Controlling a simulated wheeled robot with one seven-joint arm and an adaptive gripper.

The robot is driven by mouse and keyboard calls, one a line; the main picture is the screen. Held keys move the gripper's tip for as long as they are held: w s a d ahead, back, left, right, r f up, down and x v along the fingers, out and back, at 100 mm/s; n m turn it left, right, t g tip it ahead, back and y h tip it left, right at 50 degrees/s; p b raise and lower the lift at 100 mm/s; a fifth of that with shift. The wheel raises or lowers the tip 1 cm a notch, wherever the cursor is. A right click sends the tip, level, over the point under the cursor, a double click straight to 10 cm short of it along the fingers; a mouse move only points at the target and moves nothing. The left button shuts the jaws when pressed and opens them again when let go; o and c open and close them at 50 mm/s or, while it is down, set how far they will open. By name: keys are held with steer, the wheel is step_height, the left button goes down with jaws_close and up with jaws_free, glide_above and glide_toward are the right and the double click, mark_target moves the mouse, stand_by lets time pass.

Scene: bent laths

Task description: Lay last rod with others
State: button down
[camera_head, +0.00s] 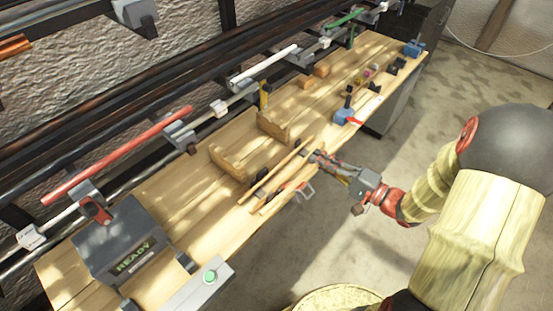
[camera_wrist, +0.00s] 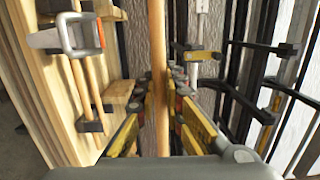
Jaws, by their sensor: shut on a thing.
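My gripper (camera_head: 312,155) is over the front part of the wooden bench. In the wrist view its fingers (camera_wrist: 162,95) are shut on a pale wooden rod (camera_wrist: 158,45), which runs lengthwise between them. In the head view a rod (camera_head: 275,167) slants beside the gripper above the bench. Other rods (camera_head: 283,193) lie close by, nearer the front edge. In the wrist view, rods (camera_wrist: 92,88) rest on dark supports at the left, apart from the held rod. I cannot tell whether the held rod touches anything.
A wooden holder (camera_head: 228,164) stands behind the rods. A grey box marked READY (camera_head: 125,240) and a green button (camera_head: 210,277) are at the left end. A blue clamp (camera_head: 343,116) is to the right. A red bar (camera_head: 120,153) is on the rear rack.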

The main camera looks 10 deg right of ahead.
steer(key=shift+s+a+n+g+y, duration=0.3)
steer(key=shift+a+g, duration=0.1)
steer(key=shift+a, duration=0.3)
steer(key=w+a+f+b, duration=0.1)
steer(key=w+f, duration=0.2)
steer(key=w, duration=0.1)
steer(key=w+a+f+b, duration=0.1)
steer(key=w+f, duration=0.2)
steer(key=w, duration=0.1)
steer(key=w+a+f+b, duration=0.1)
steer(key=w+f, duration=0.2)
steer(key=w, duration=0.2)
steer(key=shift+a+b, duration=0.1)
steer(key=shift+b, duration=0.2)
steer(key=shift+w+a+f, duration=0.1)
steer(key=shift+f, duration=0.25)
steer(key=shift+f+b, duration=0.65)
steer(key=shift+f, duration=0.8)
